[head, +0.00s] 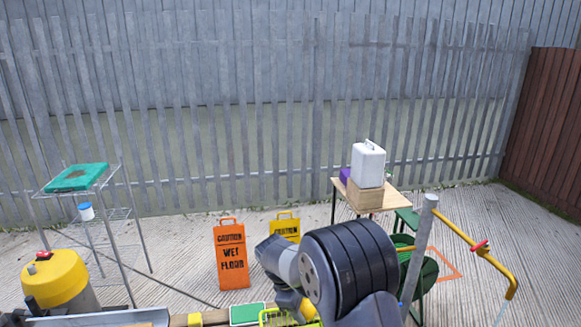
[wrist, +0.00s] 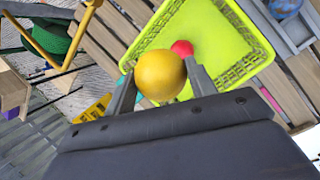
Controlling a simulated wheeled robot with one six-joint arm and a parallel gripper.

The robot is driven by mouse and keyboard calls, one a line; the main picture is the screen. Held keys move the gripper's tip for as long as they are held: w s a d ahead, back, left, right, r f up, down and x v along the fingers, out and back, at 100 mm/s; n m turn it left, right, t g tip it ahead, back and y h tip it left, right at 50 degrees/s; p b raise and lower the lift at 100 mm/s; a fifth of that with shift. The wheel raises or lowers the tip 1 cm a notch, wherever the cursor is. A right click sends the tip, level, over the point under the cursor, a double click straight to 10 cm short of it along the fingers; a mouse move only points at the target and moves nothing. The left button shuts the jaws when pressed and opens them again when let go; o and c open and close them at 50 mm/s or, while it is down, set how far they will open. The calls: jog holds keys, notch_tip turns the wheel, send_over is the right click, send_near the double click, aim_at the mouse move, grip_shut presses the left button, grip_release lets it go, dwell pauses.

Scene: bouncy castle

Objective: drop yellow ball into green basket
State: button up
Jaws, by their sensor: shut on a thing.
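The yellow ball (wrist: 160,76) is between the two fingers of my gripper (wrist: 160,80) in the wrist view, and the gripper is shut on it. The green basket (wrist: 238,40), a bright lime tray with mesh sides, lies behind the ball in that view. A red ball (wrist: 182,48) shows in the basket, partly hidden by the yellow ball. In the head view a small part of the lime basket (head: 270,318) shows at the bottom edge, and my arm covers the rest. The gap between ball and basket is hard to judge.
A blue ball (wrist: 285,8) sits in a grey tray (wrist: 297,30) beside the basket, on wooden slats (wrist: 98,42). In the head view, an orange wet-floor sign (head: 231,256), a yellow drum (head: 56,280) and a small table (head: 392,199) stand beyond. A yellow-handled pole (head: 470,240) rises at right.

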notch_tip(320, 180, down, 6)
jog(key=b, duration=0.3)
jog(key=shift+r, duration=0.15)
